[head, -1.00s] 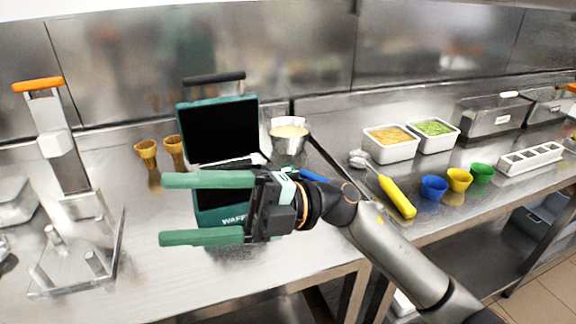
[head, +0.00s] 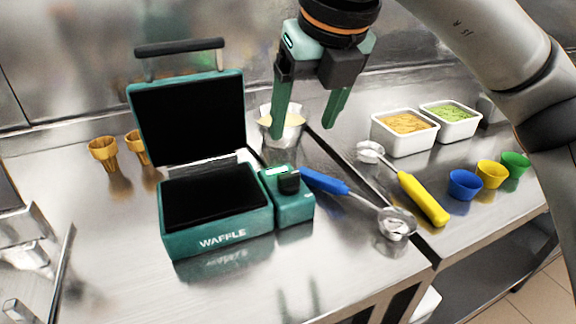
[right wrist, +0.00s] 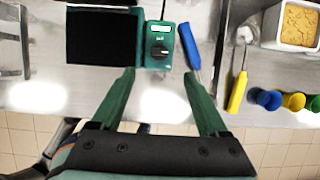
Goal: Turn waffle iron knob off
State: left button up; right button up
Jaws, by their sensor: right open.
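The teal waffle iron (head: 215,205) stands open on the steel counter, its lid (head: 190,118) raised. Its control box (head: 293,208) is on its right side, with a black knob (head: 289,181) on top. In the right wrist view the knob (right wrist: 159,51) shows as a dark dial with a pointer, below a small light panel. My right gripper (head: 305,132) is open and empty, fingers pointing down, above and behind the control box. In the right wrist view the knob lies between and beyond the fingertips (right wrist: 159,73). My left gripper is not in view.
A blue-handled scoop (head: 325,181) lies close to the control box's right side. A metal pot (head: 282,122) stands behind it. A yellow-handled scoop (head: 422,198), food tubs (head: 405,142) and coloured cups (head: 465,185) are to the right. Cones (head: 104,153) stand at left.

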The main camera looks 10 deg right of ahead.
aim_at(289, 174)
jog(key=b+x, duration=0.1)
jog(key=x, duration=1.1)
jog(key=shift+s+f, duration=0.1)
grip_shut()
